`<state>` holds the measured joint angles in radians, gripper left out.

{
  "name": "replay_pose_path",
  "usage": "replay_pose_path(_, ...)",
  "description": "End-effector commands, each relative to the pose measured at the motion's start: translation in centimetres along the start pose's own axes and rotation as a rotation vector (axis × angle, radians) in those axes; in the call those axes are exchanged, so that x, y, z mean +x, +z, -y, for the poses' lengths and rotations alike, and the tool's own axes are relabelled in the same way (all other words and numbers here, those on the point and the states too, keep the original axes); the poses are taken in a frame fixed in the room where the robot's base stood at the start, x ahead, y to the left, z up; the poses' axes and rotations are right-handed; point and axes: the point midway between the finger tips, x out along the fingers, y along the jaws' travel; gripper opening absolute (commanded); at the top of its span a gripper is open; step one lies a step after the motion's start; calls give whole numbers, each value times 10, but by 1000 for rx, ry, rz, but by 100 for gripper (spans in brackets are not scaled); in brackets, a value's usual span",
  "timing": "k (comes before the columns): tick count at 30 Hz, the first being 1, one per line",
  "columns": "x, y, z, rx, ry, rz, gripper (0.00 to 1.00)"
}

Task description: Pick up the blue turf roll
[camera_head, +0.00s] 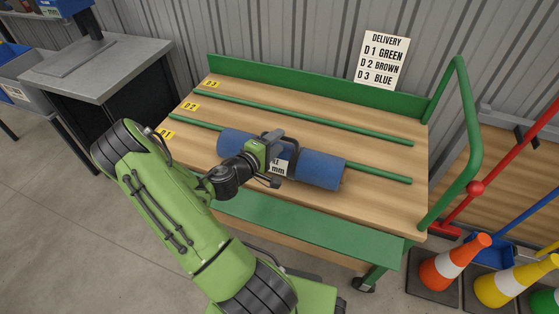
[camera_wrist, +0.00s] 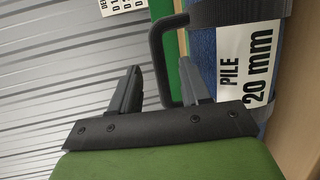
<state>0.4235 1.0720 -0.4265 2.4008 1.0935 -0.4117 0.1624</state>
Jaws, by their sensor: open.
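The blue turf roll (camera_head: 320,169) lies lengthwise in the D1 lane at the front of a wooden cart top. In the wrist view the roll (camera_wrist: 203,45) shows at the right with a white label (camera_wrist: 246,62) reading "PILE 20 mm". The handle (camera_wrist: 157,50) stands out from the roll. My gripper (camera_head: 272,165) is at the middle of the roll, by the handle. In the wrist view its two fingers (camera_wrist: 160,92) are apart, with the handle's end between them; whether they touch it I cannot tell.
The cart (camera_head: 300,91) has green lane rails, yellow D1, D2 and D3 tags and a green handrail at the right. Lanes D2 and D3 are empty. A delivery sign (camera_head: 383,60) reads D1 green, D2 brown, D3 blue. A grey bench (camera_head: 100,70) stands left; cones (camera_head: 455,262) stand right.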

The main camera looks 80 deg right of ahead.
Motion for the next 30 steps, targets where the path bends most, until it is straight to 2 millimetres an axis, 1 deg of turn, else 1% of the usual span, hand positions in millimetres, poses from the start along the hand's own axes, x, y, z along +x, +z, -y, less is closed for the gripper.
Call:
replay_pose_path(2, 10, 0, 0, 2, 0, 3, 46)
replay_pose_path(6, 37, -1, 1, 5, 1, 4, 46)
replay_pose_path(9, 51, -1, 1, 3, -1, 2, 46)
replay_pose_path(12, 55, -2, 0, 1, 0, -1, 46)
replay_pose_path(16, 54, -2, 0, 0, -1, -2, 46)
replay_pose_path(17, 54, -2, 0, 0, -1, -1, 45)
replay_pose_path(24, 54, -2, 0, 0, -1, -1, 8)
replay_pose_path(26, 54, -2, 0, 0, -1, -1, 0)
replay_pose_path(30, 54, -2, 0, 0, -2, -1, 0)
